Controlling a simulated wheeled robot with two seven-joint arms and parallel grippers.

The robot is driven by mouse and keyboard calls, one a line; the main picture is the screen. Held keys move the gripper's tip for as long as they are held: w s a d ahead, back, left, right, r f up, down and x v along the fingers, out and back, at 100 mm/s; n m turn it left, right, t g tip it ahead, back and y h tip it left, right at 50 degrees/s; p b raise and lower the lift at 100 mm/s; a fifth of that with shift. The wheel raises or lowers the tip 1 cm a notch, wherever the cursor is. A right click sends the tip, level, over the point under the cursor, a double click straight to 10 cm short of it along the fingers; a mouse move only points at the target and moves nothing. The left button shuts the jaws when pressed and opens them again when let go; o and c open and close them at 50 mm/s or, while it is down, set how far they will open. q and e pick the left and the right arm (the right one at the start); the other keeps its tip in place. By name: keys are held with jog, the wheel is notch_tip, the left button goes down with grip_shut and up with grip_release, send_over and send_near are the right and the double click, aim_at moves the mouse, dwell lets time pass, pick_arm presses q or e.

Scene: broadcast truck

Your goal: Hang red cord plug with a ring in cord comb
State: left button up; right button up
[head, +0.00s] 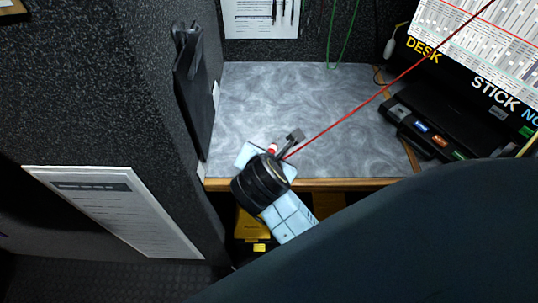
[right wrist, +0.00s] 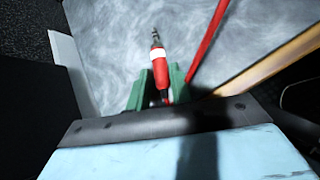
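A red plug (right wrist: 160,70) with a white band and metal tip sits between the green finger pads of my right gripper (right wrist: 159,88), which is shut on it. The tip points away from the wrist. In the head view, the plug (head: 272,148) shows small at the right gripper (head: 283,146), above the desk's front edge. Its red cord (head: 360,106) runs taut to the upper right. I cannot make out a ring. The comb is not clearly visible; dark cord ends (head: 283,10) hang at the top edge. My left gripper is not in view.
The grey desk top (head: 300,95) is mostly clear. A dark panel (head: 195,90) stands at its left. A black device with buttons (head: 435,120) and a labelled board (head: 475,50) are at the right. A green cord (head: 345,45) hangs at the back.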

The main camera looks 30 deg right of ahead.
jog(key=shift+r, duration=0.1)
